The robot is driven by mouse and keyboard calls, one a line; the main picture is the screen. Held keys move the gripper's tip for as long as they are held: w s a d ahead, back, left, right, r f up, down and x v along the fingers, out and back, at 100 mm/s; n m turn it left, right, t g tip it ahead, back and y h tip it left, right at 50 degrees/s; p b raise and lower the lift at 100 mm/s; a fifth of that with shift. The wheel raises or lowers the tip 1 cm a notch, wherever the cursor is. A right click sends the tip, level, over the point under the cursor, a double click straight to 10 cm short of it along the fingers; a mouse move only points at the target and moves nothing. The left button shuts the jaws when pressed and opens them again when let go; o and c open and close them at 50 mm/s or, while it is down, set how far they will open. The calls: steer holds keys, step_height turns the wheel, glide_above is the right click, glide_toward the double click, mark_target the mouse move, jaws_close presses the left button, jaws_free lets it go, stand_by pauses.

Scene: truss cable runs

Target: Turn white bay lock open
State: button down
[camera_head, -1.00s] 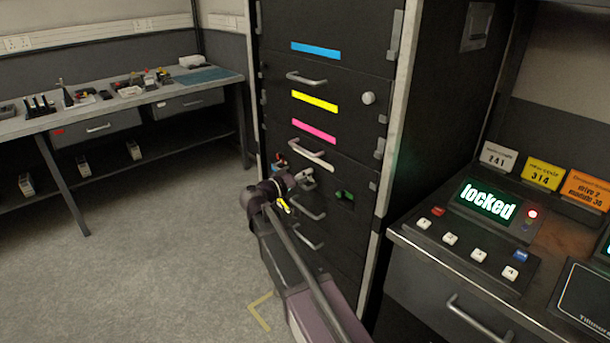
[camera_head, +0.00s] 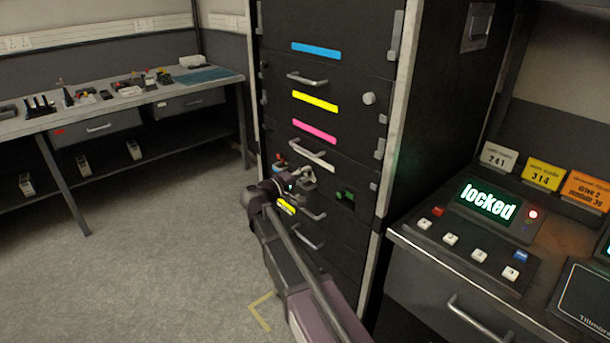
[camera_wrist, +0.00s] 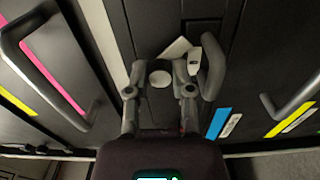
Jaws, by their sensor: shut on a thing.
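The white bay is marked by a white strip (camera_head: 321,163) in the black rack; the strip also shows in the wrist view (camera_wrist: 106,35). My gripper (camera_head: 306,177) is at this bay's front, just below the strip. In the wrist view my gripper (camera_wrist: 160,82) has its two fingers closed on the small round grey lock knob (camera_wrist: 160,77). The fingertips cover the knob's sides. How far it is turned is hard to tell. A bay handle (camera_wrist: 212,66) stands close to the right finger.
Other bays carry blue (camera_head: 316,50), yellow (camera_head: 314,101) and pink (camera_head: 314,131) strips, with projecting handles. A console (camera_head: 487,201) at right reads "locked" and has a red light. A workbench (camera_head: 60,122) stands at left. The floor between is clear.

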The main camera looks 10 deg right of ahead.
steer(key=n, duration=0.4)
steer(key=shift+w+d+r+n, duration=0.1)
steer(key=shift+d+n, duration=0.05)
steer(key=shift+n, duration=0.15)
steer(key=n, duration=0.4)
steer(key=shift+n, duration=0.4)
steer(key=shift+c, duration=2.4)
jaws_free()
steer(key=v, duration=1.2)
